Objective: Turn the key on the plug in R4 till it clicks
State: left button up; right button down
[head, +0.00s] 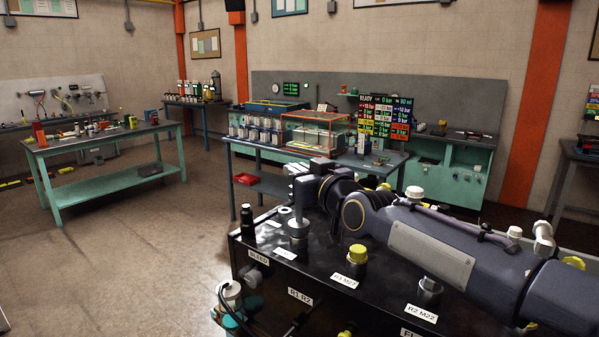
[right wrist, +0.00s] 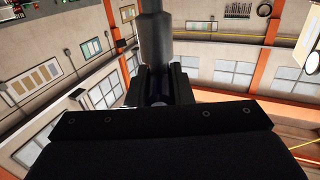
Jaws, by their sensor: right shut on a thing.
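My right gripper (head: 303,184) reaches in from the right over the black bench top (head: 325,275). In the right wrist view, its jaws (right wrist: 160,92) are shut on a dark grey cylindrical part (right wrist: 156,42), which narrows toward the top of the picture. Whether this is the key I cannot tell. I cannot make out a label R4 or whether the held part touches any fitting. My left gripper is not in view.
A black bottle-like part (head: 247,222) stands at the bench's left corner. Open floor (head: 130,260) lies to the left. A board reading READY (head: 385,116) stands behind.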

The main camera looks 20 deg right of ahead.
jog(key=shift+f, duration=0.2)
jog(key=c, duration=1.2)
grip_release()
jog(key=v, duration=0.8)
